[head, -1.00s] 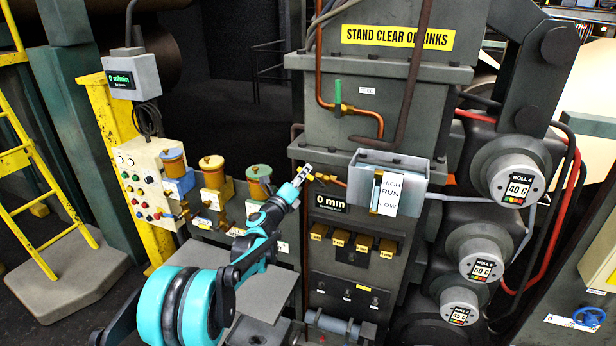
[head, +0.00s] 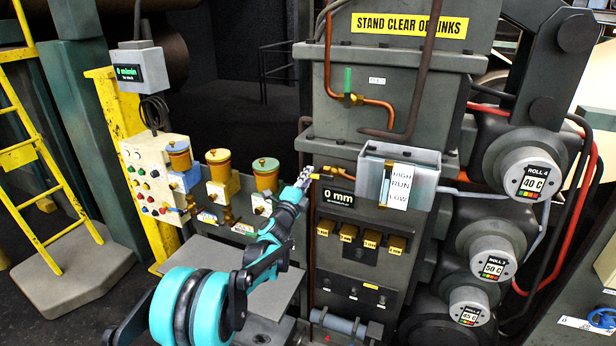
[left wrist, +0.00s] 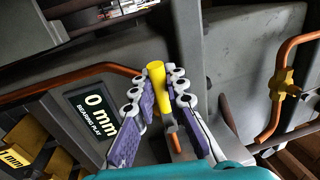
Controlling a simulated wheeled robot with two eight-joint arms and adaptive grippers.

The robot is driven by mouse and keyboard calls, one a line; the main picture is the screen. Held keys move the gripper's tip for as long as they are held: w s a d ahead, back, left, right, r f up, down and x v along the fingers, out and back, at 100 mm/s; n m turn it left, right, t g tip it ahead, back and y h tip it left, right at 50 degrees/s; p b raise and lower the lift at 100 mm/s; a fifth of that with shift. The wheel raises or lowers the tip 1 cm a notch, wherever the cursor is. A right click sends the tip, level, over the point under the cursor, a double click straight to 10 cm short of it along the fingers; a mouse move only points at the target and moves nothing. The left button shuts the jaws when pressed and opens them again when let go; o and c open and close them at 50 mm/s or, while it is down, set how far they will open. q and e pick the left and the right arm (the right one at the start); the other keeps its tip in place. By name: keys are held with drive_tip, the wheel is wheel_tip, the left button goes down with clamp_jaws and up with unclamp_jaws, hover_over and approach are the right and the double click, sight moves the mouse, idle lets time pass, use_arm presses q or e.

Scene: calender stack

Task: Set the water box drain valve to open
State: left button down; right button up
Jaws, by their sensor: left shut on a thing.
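The water box (head: 428,185) is a grey metal box with a level gauge marked HIGH, RUN and LOW. A copper drain pipe leads from its left side to a small valve with a yellow handle (head: 317,176). My left gripper (head: 304,176) reaches this handle from the left. In the left wrist view the yellow handle (left wrist: 157,88) stands between the two purple-padded fingers of the left gripper (left wrist: 160,95), which are shut on it. The lower part of the valve is partly hidden by the fingers. My right gripper is not in view.
A green-handled valve (head: 348,80) sits on a copper pipe above. The 0 mm sign (head: 338,198) and several brass blocks (head: 371,239) are just below the drain valve. Hot-looking roll ends (head: 530,180) stand at right. A button panel (head: 150,180) is at left.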

use_arm(q)
drive_tip(key=shift+f, duration=0.1)
idle(0.3)
drive_tip(key=c, duration=1.5)
unclamp_jaws()
drive_tip(key=v, duration=1.2)
